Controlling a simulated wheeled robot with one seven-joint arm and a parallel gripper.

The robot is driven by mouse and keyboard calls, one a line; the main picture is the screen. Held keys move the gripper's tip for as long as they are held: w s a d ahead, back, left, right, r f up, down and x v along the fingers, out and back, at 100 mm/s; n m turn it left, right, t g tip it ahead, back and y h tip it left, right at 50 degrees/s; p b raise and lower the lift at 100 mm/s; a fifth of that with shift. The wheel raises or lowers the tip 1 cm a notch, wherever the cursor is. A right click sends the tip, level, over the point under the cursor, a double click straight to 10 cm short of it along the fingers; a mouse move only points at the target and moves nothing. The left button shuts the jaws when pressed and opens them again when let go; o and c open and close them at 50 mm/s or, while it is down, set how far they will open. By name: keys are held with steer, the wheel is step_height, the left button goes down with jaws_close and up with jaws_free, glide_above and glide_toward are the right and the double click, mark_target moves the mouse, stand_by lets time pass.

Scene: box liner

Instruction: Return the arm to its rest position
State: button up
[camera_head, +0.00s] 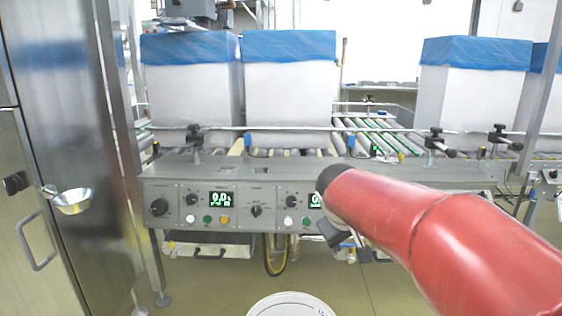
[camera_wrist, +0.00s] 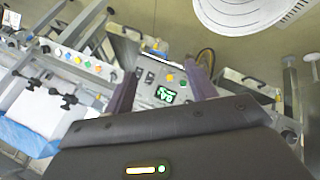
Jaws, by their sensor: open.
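My red arm (camera_head: 440,235) reaches in from the lower right of the head view, in front of the control panel (camera_head: 272,203). My gripper (camera_head: 348,238) is mostly hidden behind the arm's dark end, with only a dark part showing below it. In the wrist view my gripper (camera_wrist: 162,78) is open, its two fingers apart with nothing between them. The panel, with a green display (camera_wrist: 166,96), shows beyond the fingers. I cannot tell the distance from the fingers to the panel.
White boxes with blue liners (camera_head: 290,95) stand on the roller conveyor behind the panel. A steel cabinet (camera_head: 60,140) with a small metal bowl (camera_head: 73,201) is at the left. A round white object (camera_head: 292,304) is at the bottom. Open floor lies in front of the panel.

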steer(key=s+f+m+y+p, duration=0.1)
steer(key=s+f+m, duration=0.1)
steer(key=s, duration=1)
steer(key=s+f+m+y+p, duration=0.1)
steer(key=s+m+y, duration=0.1)
steer(key=s, duration=1.1)
steer(key=shift+d+f+m+g, duration=0.3)
steer(key=shift+f+m+g, duration=0.1)
